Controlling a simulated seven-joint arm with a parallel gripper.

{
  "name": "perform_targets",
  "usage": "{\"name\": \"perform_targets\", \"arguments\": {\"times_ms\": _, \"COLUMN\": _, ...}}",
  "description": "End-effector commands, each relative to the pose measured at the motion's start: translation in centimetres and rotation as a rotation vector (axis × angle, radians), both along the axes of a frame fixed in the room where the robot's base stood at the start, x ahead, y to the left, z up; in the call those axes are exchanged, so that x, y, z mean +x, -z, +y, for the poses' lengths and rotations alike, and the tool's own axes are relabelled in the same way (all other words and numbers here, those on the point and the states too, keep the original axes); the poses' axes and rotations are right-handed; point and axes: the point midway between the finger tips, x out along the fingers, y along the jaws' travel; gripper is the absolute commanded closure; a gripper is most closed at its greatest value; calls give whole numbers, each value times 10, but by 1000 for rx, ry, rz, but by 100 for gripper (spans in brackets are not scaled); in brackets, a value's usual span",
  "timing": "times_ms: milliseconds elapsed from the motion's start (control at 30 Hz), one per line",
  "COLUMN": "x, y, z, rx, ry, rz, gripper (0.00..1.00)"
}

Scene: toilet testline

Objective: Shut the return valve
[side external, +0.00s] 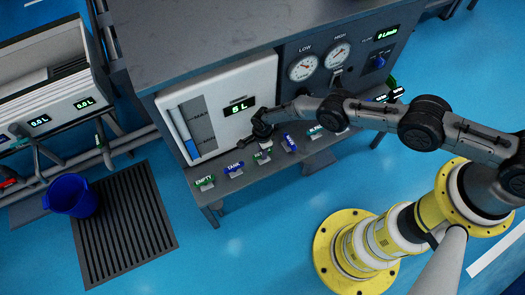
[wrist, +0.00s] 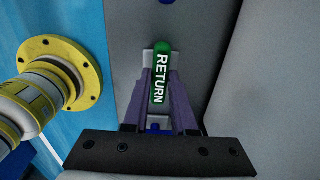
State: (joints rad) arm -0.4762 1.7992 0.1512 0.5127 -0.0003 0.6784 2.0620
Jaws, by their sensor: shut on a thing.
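The return valve shows in the wrist view as a green handle (wrist: 160,80) with a rounded end and the white word RETURN. My gripper (wrist: 160,88) is shut on this handle, one finger on each side of it. In the side external view my gripper (side external: 263,146) reaches down to the row of valves on the shelf below the tank panel. The green handle (side external: 262,157) shows just below my fingers there, and its label is partly hidden and too small to read surely.
Other valve handles flank it closely: a blue one (side external: 235,169) and a green one marked EMPTY (side external: 204,182) to the left, a blue one (side external: 289,142) to the right. The panel display (side external: 241,105) reads 5 L.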

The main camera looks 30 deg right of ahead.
Motion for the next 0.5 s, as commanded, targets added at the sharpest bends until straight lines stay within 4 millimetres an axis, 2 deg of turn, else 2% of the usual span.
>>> {"name": "perform_targets", "arguments": {"times_ms": 100, "x": 0, "y": 0, "z": -1, "rx": 0, "ry": 3, "rz": 0, "gripper": 100}}
{"name": "perform_targets", "arguments": {"times_ms": 133, "x": 1, "y": 0, "z": -1, "rx": 0, "ry": 3, "rz": 0, "gripper": 70}}
{"name": "perform_targets", "arguments": {"times_ms": 267, "x": 0, "y": 0, "z": -1, "rx": 0, "ry": 2, "rz": 0, "gripper": 46}}
{"name": "perform_targets", "arguments": {"times_ms": 500, "x": 0, "y": 0, "z": 0, "rx": 0, "ry": 1, "rz": 0, "gripper": 45}}
